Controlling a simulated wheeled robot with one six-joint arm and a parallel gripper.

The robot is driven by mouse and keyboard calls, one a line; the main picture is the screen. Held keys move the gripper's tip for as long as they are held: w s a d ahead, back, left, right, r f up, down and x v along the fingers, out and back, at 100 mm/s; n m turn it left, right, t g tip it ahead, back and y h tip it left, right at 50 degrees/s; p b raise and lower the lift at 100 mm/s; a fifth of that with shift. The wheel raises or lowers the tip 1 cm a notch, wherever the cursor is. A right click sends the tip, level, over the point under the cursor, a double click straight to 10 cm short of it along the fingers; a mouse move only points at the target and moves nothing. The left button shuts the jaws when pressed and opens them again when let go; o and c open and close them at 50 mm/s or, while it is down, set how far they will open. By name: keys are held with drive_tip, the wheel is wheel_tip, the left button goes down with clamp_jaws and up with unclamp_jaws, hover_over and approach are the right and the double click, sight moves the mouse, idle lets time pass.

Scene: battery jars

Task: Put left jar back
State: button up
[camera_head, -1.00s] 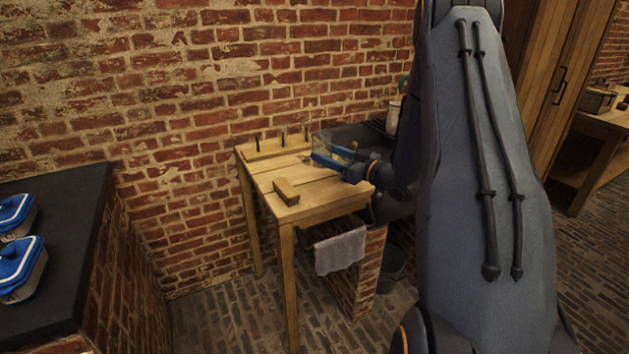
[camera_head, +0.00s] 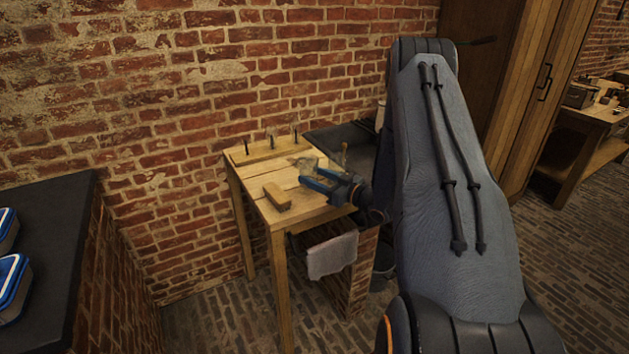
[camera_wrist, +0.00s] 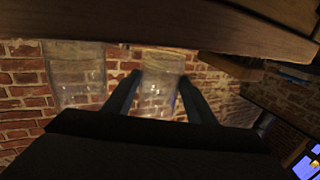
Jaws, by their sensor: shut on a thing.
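My gripper (camera_head: 309,174) has blue fingers in the head view and is over the right part of the small wooden table (camera_head: 300,209). In the wrist view its dark fingers (camera_wrist: 159,95) are on either side of a clear glass jar (camera_wrist: 158,80), shut on it. A second clear glass jar (camera_wrist: 75,75) shows to the left of it, apart from the fingers. In the head view the glass is faint near the fingertips, and I cannot tell the jars apart there. Whether the held jar touches the wood is unclear.
A wooden strip with upright dark pegs (camera_head: 264,151) lies along the table's back edge by the brick wall. A small wooden block (camera_head: 277,196) lies at the front. A towel (camera_head: 332,256) hangs below. Blue-lidded boxes (camera_head: 10,284) stand on the dark counter (camera_head: 62,230).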

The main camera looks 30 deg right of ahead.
drive_tip(key=shift+f, duration=0.9)
drive_tip(key=shift+f, duration=0.15)
drive_tip(key=o, duration=1.3)
drive_tip(key=shift+c, duration=0.2)
